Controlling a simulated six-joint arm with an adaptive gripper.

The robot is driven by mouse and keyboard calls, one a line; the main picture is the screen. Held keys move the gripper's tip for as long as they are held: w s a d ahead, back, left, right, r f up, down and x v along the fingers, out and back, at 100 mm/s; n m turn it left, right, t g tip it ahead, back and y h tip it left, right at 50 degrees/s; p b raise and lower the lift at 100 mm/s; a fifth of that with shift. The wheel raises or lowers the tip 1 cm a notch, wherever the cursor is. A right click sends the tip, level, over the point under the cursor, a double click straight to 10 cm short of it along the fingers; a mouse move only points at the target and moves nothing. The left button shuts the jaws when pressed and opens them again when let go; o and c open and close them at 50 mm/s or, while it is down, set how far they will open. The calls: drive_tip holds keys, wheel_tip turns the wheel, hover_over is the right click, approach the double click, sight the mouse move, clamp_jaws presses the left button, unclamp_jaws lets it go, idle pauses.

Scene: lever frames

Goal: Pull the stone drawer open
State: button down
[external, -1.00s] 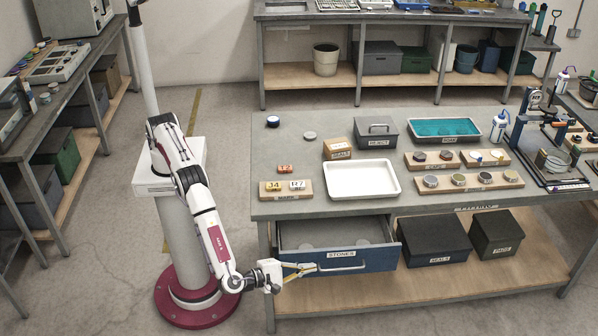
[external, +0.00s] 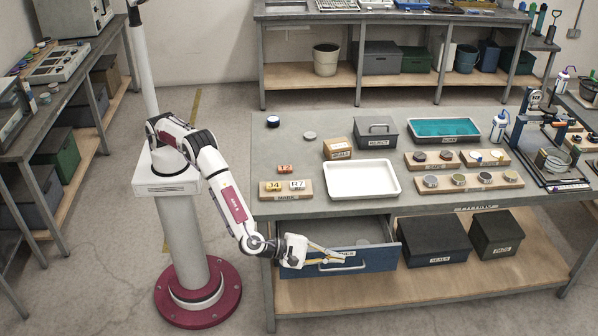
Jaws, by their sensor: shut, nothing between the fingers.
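The stones drawer (external: 383,259) has a blue front and a pale bar handle (external: 345,268). It stands partly open under the near bench, and its grey inside shows behind the front. My gripper (external: 341,257) is shut and empty, its fingers pointing right across the upper left part of the drawer front. The fingers are close to the label and handle; I cannot tell whether they touch. My gripper and wrist hide the left part of the drawer and its opening.
A dark lidded box (external: 434,240) and a smaller one (external: 496,234) stand on the lower shelf right of the drawer. Above, the bench top (external: 290,222) holds a white tray (external: 361,179) and a number-tile board (external: 286,190). Floor in front is clear.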

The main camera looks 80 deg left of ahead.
drive_tip(key=s+a+f+m+g+h, duration=0.15)
drive_tip(key=s+a+m+g, duration=0.25)
drive_tip(key=s+a+g, duration=0.45)
drive_tip(key=s+a+f+m+g+h, duration=0.1)
drive_tip(key=s+a+m+g+h, duration=0.4)
drive_tip(key=a, duration=0.6)
drive_tip(key=f, duration=0.1)
drive_tip(key=w+f+n+y, duration=0.1)
drive_tip(key=f, duration=0.1)
drive_tip(key=f+g+y, duration=0.1)
drive_tip(key=shift+w+a+f, duration=0.1)
drive_tip(key=shift+w+f, duration=0.25)
drive_tip(key=shift+w, duration=0.05)
drive_tip(key=shift+f, duration=0.1)
drive_tip(key=shift+x, duration=4.9)
drive_tip(key=shift+a, duration=0.1)
